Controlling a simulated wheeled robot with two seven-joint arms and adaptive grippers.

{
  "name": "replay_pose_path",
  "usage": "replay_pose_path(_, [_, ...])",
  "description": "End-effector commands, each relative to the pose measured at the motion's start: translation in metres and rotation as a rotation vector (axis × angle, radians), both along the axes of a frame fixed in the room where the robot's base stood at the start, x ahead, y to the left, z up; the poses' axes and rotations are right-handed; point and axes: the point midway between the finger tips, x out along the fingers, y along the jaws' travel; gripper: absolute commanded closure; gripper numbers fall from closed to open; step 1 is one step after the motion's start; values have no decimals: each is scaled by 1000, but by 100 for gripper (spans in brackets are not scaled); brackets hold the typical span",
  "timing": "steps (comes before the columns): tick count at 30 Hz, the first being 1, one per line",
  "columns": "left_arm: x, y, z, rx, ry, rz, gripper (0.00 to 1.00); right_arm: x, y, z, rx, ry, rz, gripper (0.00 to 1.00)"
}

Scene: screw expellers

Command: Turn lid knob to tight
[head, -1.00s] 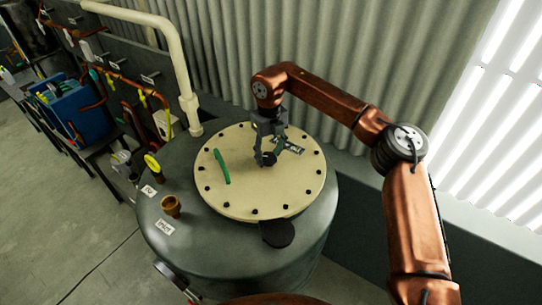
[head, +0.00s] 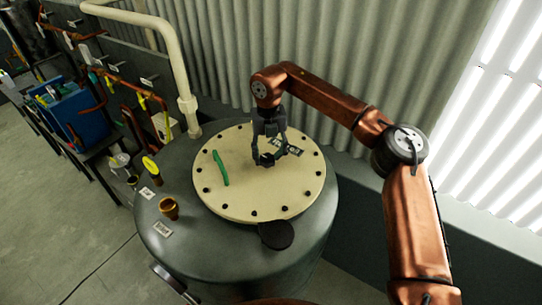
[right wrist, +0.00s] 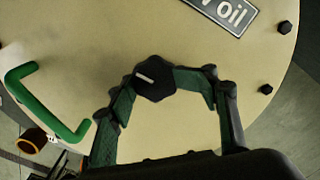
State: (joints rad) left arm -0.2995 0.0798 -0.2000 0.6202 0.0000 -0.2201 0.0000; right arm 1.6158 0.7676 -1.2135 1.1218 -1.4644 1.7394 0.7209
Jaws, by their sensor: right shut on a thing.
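The lid knob (right wrist: 155,78) is a small dark, many-sided knob with a white pointer line, on the cream round lid (right wrist: 100,30). In the head view the lid (head: 240,200) tops a grey tank (head: 190,245). My right gripper (head: 266,160) points down at the knob. In the right wrist view its green-padded fingers (right wrist: 157,82) are shut on the knob from both sides. The white pointer line slants, its right end lower than its left. No tight marking can be made out. My left gripper is not in view.
A green handle (head: 220,168) stands on the lid left of the knob. A dark label ending in "oil" (right wrist: 222,12) and several bolts lie around it. A brass fitting (head: 169,208) and a yellow-topped valve (head: 151,165) stand on the tank's left. A corrugated wall rises behind.

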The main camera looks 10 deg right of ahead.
Motion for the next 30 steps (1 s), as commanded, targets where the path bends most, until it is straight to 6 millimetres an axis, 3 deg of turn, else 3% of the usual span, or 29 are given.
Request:
replay_pose_path(1, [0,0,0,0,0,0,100,-2,7,-1,11,3,10,78])
replay_pose_path(6, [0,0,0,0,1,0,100,-2,8,-1,11,3,11,78])
replay_pose_path(7, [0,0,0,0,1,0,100,-2,8,-1,11,3,11,53])
replay_pose_path(10, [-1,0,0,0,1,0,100,-2,7,-1,10,3,10,46])
replay_pose_path(26, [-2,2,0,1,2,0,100,-1,1,-1,4,2,2,45])
replay_pose_path(30, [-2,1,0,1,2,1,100,0,2,7,4,1,2,45])
